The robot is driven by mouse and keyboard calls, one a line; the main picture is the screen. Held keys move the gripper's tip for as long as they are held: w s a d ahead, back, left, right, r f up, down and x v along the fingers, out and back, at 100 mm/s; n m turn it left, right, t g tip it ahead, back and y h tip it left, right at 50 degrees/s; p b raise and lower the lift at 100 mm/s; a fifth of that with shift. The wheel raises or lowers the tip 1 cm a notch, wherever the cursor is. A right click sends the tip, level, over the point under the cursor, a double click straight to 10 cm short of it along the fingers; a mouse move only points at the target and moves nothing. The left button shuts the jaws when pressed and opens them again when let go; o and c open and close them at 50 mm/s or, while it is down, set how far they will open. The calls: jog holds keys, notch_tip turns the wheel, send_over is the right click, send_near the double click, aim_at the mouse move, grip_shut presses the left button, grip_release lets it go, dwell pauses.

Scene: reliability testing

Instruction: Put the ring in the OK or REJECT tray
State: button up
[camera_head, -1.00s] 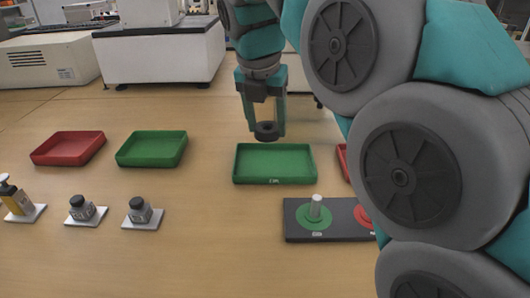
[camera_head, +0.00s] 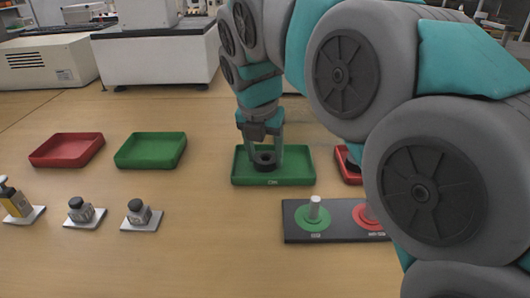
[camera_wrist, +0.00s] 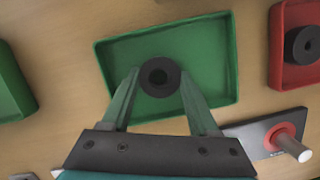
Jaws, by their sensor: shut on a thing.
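A black ring (camera_head: 265,161) is between the fingertips of my gripper (camera_head: 264,158), which is shut on it. The ring is over or inside the green tray with a small label (camera_head: 300,180); I cannot tell if it touches the floor. In the wrist view the ring (camera_wrist: 160,77) is held within the outline of the green tray (camera_wrist: 220,60), near its middle. A red tray (camera_head: 345,172) stands just right, partly hidden by my arm; the wrist view shows another black ring (camera_wrist: 303,45) in this red tray (camera_wrist: 277,75).
A dark base (camera_head: 335,236) with a green-ringed peg (camera_head: 314,208) and a red-ringed peg (camera_head: 368,214) stands in front. Another red tray (camera_head: 67,150) and green tray (camera_head: 150,150) are at left.

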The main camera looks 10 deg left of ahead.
jog(key=o, duration=1.3)
jog(key=shift+o, duration=0.2)
jog(key=v, duration=1.2)
jog(key=shift+r, duration=0.1)
jog(key=shift+s, duration=0.15)
